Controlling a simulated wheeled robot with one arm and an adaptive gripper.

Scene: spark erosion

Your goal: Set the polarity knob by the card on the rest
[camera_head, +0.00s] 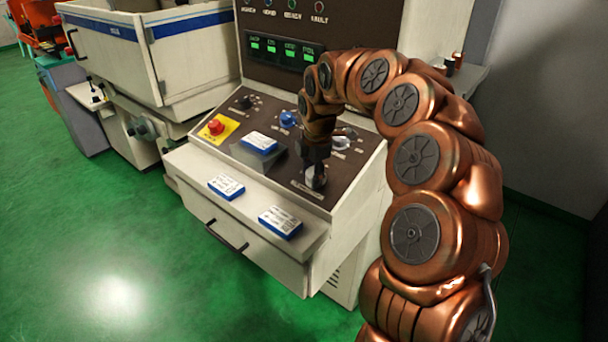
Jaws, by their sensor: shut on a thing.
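A white and blue card (260,140) lies on the dark sloped rest (270,158) on the control panel; its print is too small to read. My gripper (316,176) points down at the lower right of the panel. It is shut on a knob there, mostly hidden between the fingers. A blue knob (289,119) and a black knob (243,102) stand farther up the panel. A pale knob (341,142) shows just right of my gripper, partly covered. The knob labels are unreadable, so I cannot tell which is for polarity.
Two more cards, a left one (226,187) and a right one (280,222), lie on the pale front ledge (246,205). A red emergency button (215,126) on a yellow plate sits at the panel's left. Green-lit displays (283,48) stand above. Green floor in front is clear.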

